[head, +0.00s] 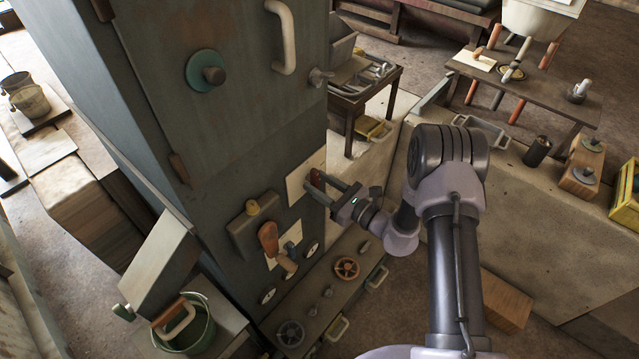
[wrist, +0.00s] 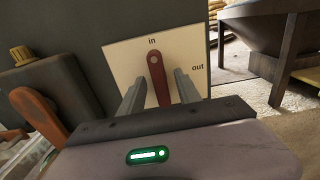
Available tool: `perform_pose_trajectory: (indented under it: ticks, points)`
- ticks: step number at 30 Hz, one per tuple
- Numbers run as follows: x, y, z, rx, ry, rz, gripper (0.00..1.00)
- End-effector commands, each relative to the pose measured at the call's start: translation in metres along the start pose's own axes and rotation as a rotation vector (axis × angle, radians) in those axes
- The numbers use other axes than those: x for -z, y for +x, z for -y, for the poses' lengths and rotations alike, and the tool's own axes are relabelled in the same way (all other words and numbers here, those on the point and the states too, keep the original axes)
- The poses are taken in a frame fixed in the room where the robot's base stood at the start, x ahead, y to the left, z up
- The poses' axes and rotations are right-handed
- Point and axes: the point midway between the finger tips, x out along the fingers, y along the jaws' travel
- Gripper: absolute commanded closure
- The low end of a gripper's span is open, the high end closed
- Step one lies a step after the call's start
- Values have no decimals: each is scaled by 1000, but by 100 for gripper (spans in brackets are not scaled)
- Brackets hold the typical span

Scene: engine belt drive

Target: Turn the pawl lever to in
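The pawl lever (wrist: 158,78) is a slim red-brown bar on a cream plate (wrist: 120,62) marked "in" at the top and "out" at the right. Its rounded upper end, with a pale dot, lies just below "in"; its lower part runs down toward my gripper. In the head view the lever (head: 316,175) shows small on the cabinet front. My gripper (wrist: 158,92) is open, with one finger on each side of the lever and a visible gap on both sides. In the head view my gripper (head: 322,184) reaches the plate from the right.
Left of the plate, an orange-handled lever (head: 268,238) and a box with a yellow knob (head: 252,207) stick out from the cabinet (head: 225,140). Below is a ledge with handwheels (head: 346,268). A bench (head: 540,90) stands at the back right.

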Motion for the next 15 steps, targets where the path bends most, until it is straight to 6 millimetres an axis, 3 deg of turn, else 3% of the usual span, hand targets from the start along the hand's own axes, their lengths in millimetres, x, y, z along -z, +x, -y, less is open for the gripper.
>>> perform_pose_trajectory:
  ticks: [8,11,15]
  points:
    - [-1,-9,1,2,1,-1,60]
    - [-2,-30,2,6,3,-1,60]
    - [-3,-77,2,7,4,-2,60]
